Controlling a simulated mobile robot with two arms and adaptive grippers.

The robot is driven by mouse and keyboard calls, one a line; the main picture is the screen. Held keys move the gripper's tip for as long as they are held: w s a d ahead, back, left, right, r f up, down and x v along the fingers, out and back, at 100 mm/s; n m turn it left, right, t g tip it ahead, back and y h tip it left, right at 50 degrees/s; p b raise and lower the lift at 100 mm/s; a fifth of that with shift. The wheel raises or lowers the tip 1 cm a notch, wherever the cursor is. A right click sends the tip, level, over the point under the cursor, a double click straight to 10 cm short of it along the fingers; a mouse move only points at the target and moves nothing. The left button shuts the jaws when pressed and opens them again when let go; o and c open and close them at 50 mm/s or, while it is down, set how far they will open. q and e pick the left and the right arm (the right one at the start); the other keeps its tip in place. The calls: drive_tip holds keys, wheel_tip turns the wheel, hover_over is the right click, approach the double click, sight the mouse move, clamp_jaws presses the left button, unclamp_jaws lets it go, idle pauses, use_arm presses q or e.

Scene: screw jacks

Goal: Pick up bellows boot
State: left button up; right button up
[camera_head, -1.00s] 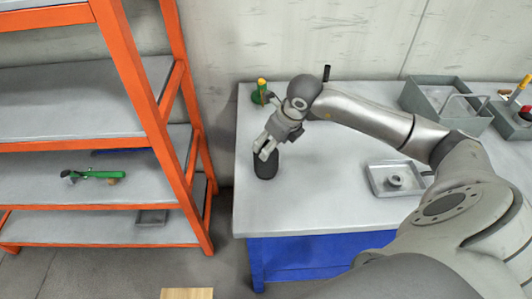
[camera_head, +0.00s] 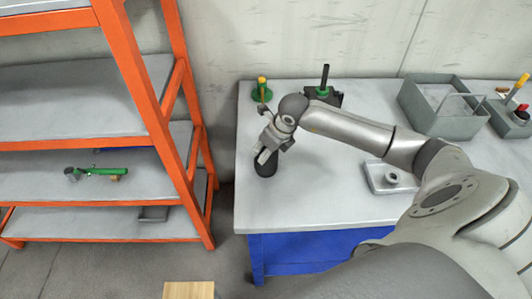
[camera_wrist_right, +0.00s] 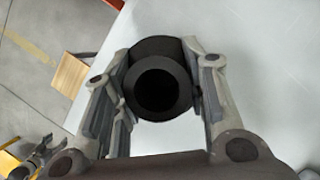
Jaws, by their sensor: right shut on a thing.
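The bellows boot (camera_head: 265,168) is a short black hollow cylinder at the left part of the grey table top. In the right wrist view its round open top (camera_wrist_right: 158,88) sits between the fingers. My right gripper (camera_head: 264,156) reaches down from above and is shut on the boot's upper part. I cannot tell whether the boot still touches the table.
Behind the gripper stand a green screw jack (camera_head: 262,90) and another with a black post (camera_head: 325,80). A shallow tray (camera_head: 378,184) with a ring part and a grey bin (camera_head: 462,127) lie to the right. An orange shelf rack (camera_head: 135,95) stands left.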

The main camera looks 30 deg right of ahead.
drive_tip(key=shift+c, duration=1.1)
drive_tip(key=shift+r, duration=0.15)
